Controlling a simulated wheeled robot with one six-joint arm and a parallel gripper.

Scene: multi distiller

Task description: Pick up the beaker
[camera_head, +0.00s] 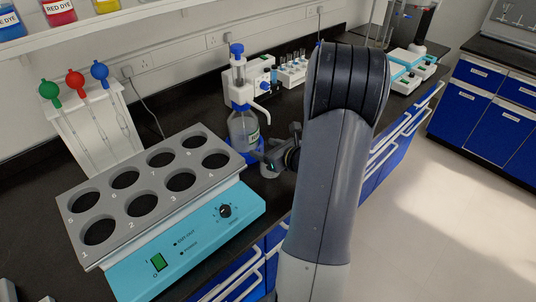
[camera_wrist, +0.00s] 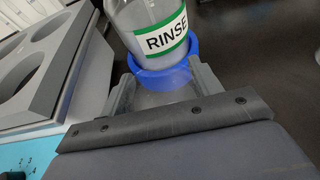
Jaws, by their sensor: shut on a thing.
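The beaker (camera_head: 270,170) is a small clear glass vessel on the black bench, largely covered by my gripper in the head view. In the wrist view the clear beaker (camera_wrist: 162,99) shows between the two grey fingers, just in front of the blue bottle base. My gripper (camera_head: 268,159) is shut on it from the right side; the fingers also show in the wrist view (camera_wrist: 164,84). I cannot tell whether the beaker touches the bench. Its lower part is hidden.
The RINSE bottle (camera_head: 243,130) with its dispenser top stands right behind the beaker in a blue base (camera_wrist: 165,77). The grey multi-hole heater (camera_head: 150,178) with a turquoise front is close on the left. A pipette stand (camera_head: 95,125) and vial rack (camera_head: 291,72) stand farther back.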

